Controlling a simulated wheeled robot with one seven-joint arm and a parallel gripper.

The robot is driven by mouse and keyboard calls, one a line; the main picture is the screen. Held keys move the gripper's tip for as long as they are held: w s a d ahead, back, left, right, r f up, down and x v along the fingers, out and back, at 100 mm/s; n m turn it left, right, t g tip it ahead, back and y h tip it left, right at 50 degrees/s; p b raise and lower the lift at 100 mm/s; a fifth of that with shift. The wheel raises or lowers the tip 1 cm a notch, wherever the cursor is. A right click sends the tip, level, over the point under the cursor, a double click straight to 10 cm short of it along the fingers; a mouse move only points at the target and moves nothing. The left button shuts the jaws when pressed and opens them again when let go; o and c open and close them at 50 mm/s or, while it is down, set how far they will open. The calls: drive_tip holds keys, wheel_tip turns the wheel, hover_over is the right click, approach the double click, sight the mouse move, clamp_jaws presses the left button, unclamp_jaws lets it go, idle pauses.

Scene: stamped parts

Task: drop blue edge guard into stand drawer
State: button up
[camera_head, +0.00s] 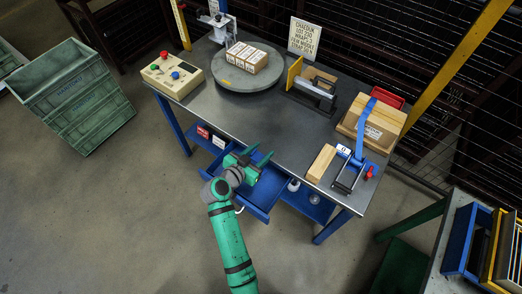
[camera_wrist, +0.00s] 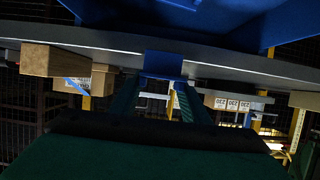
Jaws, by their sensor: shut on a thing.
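My gripper (camera_head: 258,159) reaches over the front edge of the steel-topped table, above the pulled-out blue stand drawer (camera_head: 262,207). In the wrist view, my gripper's two green fingers (camera_wrist: 157,95) are shut on the blue edge guard (camera_wrist: 163,64), a small blue piece at their tips. The edge guard cannot be made out in the head view. My gripper and forearm hide part of the drawer, and I cannot see what lies inside it.
The table (camera_head: 245,118) carries a control box (camera_head: 172,74), a round turntable (camera_head: 246,77), a strapped carton (camera_head: 372,122), a wooden block (camera_head: 321,163) and a blue strapping tool (camera_head: 350,170). A green crate (camera_head: 75,98) stands at left. The floor in front is clear.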

drive_tip(key=o, duration=1.1)
drive_tip(key=v, duration=1.1)
